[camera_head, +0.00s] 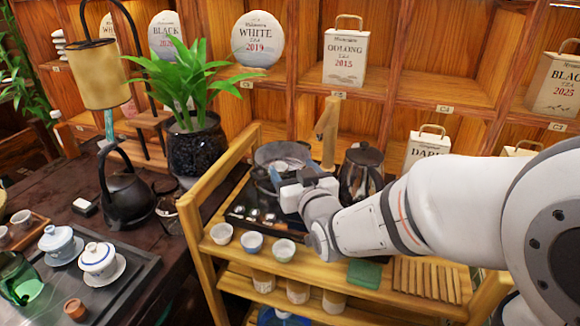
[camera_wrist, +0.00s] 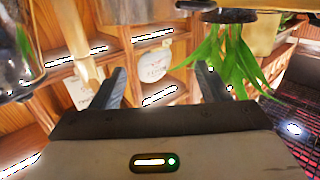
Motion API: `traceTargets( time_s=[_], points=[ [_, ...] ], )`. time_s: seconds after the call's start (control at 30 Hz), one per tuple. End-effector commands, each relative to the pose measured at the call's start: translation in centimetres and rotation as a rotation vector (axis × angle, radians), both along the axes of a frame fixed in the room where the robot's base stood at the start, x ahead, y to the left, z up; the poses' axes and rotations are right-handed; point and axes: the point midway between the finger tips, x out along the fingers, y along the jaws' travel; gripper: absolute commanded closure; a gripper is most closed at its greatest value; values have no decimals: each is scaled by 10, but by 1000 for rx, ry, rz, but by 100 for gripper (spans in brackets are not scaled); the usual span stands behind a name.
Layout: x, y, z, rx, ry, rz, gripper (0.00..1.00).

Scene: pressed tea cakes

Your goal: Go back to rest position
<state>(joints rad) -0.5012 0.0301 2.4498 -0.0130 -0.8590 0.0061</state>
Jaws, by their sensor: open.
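My gripper (camera_head: 290,178) is over the back of the wooden tea cart (camera_head: 330,268), at the end of my arm, which reaches in from the right. In the wrist view its two fingers (camera_wrist: 158,88) stand apart with nothing between them, so it is open and empty. That view looks upside down toward the shelves and the green plant (camera_wrist: 228,55). In the head view the gripper is near a round grey pot (camera_head: 262,155) and left of a dark glass kettle (camera_head: 360,172). My wrist hides part of the cart top.
Several small cups (camera_head: 252,242) line the cart's front left. A green box (camera_head: 364,273) and a slatted wooden rack (camera_head: 425,279) lie to their right. A potted plant (camera_head: 197,150) and a black kettle (camera_head: 127,198) stand on the dark table at left. Shelves with tea cakes (camera_head: 258,39) stand behind.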

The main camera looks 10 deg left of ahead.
Motion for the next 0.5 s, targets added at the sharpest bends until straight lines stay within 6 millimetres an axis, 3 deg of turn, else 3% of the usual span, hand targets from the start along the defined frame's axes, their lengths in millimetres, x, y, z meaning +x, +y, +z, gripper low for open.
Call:
traceTargets(
  time_s=[0.3, 0.5],
  points=[
    [1, -4, 2, -7, 12, -8, 31],
    [2, -41, 9, -79, 151, -76, 31]
  ],
)
